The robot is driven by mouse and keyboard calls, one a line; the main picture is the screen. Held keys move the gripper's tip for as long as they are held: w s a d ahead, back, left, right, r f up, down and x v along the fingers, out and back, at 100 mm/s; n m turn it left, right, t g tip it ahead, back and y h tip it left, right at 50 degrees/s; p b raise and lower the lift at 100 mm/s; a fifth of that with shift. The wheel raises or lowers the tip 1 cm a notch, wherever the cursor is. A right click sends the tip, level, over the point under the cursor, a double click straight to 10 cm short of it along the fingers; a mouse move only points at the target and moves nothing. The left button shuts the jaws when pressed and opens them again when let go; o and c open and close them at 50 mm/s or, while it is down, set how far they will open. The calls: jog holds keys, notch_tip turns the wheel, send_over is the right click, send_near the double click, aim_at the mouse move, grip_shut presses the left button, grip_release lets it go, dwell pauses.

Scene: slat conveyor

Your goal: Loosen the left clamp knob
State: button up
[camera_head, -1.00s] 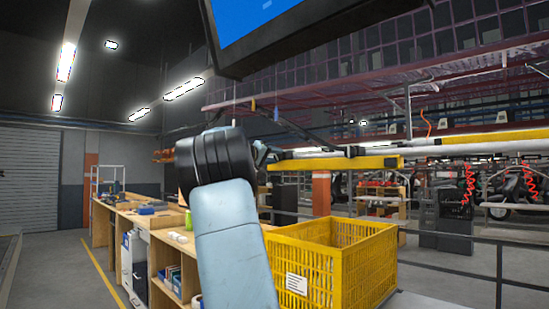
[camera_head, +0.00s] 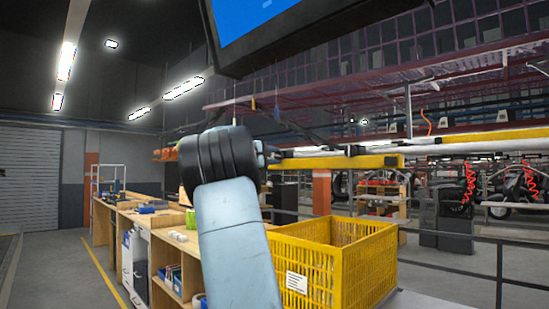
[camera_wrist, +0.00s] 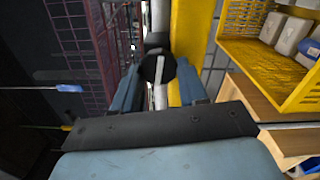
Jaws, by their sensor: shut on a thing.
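The black round clamp knob (camera_wrist: 158,68) shows in the wrist view, beside a yellow beam and a pale bar. My gripper (camera_wrist: 158,82) has its two blue-grey fingers on either side of the knob and is shut on it. In the head view my gripper (camera_head: 264,156) is mostly hidden behind my own dark wrist, at the left end of the yellow beam (camera_head: 365,162). The knob is hidden there. A second dark clamp (camera_head: 353,150) sits farther right on the beam.
A yellow crate (camera_head: 345,272) stands below the beam, at the right of my arm. A long wooden bench (camera_head: 150,222) runs along the left. A screen (camera_head: 250,22) hangs overhead. A blue-handled tool (camera_wrist: 69,88) hangs left of my gripper.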

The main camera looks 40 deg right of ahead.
jog(key=shift+w+a+f+n, duration=0.2)
jog(key=shift+f+n, duration=0.2)
jog(key=shift+n, duration=0.3)
jog(key=o, duration=0.8)
jog(key=shift+o, duration=1.3)
jog(key=shift+s+d+r, duration=0.1)
jog(key=shift+r, duration=0.1)
jog(key=a, duration=1.4)
jog(key=shift+s, duration=0.45)
jog(key=shift+d+f, duration=0.1)
jog(key=shift+f, duration=0.05)
